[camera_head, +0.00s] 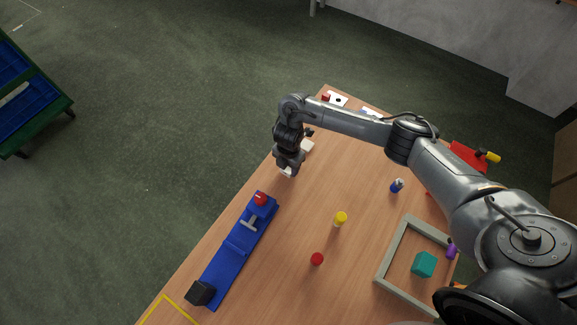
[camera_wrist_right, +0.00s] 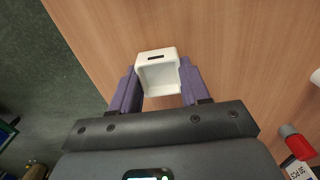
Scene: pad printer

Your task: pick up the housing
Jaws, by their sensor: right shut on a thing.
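A white, hollow, box-like housing (camera_wrist_right: 158,75) with a dark slot in its face sits between the two purple fingers in the right wrist view. My right gripper (camera_wrist_right: 157,82) is shut on it, one finger against each side. In the head view my right gripper (camera_head: 287,167) points down near the table's left edge, and a small white part of the housing (camera_head: 286,173) shows at its tips. The rest of the housing is hidden by the gripper there. I cannot tell whether it touches the table. My left gripper is not in view.
A blue pad printer (camera_head: 235,250) with a red knob lies just below the gripper. Another white piece (camera_head: 307,146) is beside it. Yellow (camera_head: 340,219) and red (camera_head: 317,259) pieces stand mid-table. A grey frame (camera_head: 392,249) holds a teal block (camera_head: 424,264).

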